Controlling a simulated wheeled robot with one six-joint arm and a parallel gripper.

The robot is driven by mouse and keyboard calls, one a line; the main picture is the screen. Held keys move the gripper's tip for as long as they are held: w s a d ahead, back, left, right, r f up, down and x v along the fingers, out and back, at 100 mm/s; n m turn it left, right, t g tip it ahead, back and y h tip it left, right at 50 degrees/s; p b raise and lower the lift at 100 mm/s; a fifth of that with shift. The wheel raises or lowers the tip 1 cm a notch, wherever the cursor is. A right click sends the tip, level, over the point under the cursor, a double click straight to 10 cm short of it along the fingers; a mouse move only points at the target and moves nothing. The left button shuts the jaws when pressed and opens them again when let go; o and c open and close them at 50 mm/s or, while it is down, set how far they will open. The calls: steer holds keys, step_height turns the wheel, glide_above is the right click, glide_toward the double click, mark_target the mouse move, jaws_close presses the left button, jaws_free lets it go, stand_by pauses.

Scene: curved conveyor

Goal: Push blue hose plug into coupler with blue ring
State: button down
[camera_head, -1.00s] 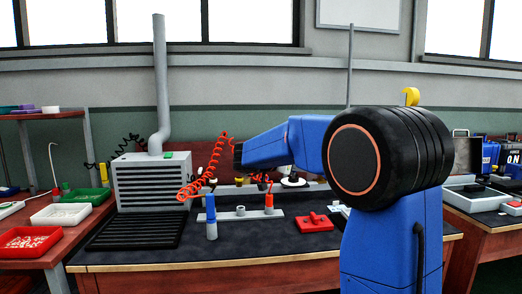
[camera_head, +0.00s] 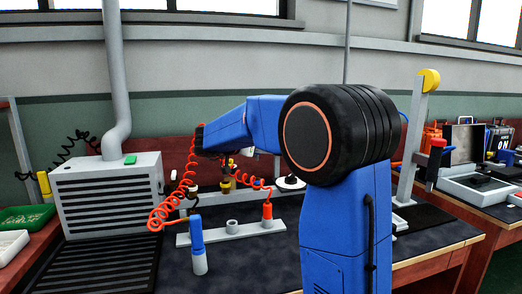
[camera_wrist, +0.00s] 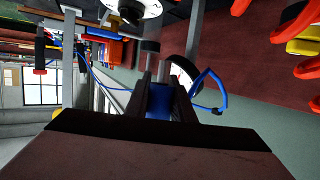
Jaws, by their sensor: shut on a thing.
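My gripper (camera_wrist: 160,88) is shut on a blue plug body (camera_wrist: 158,102) in the wrist view. A blue hose (camera_wrist: 212,82) loops on the right of the fingers. A grey cylindrical piece (camera_wrist: 150,48) with a dark band lies just beyond the fingertips. I cannot tell whether the plug touches it. In the head view my arm reaches left over the bench, and its own links largely hide the gripper. A coupler with a yellow ring (camera_head: 226,187) shows below the arm's end.
A red coiled hose (camera_head: 165,212) hangs left of my arm's end. A grey vented box (camera_head: 108,195) stands left. The dark bench front is mostly clear.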

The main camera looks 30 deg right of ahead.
steer(key=shift+a, duration=0.1)
steer(key=shift+f, duration=2.95)
steer(key=shift+s+f, duration=0.1)
steer(key=shift+f, duration=1.9)
steer(key=c, duration=1.4)
jaws_free()
steer(key=shift+c, duration=0.2)
steer(key=v, duration=1.7)
steer(key=shift+a+r, duration=0.15)
steer(key=shift+r, duration=0.05)
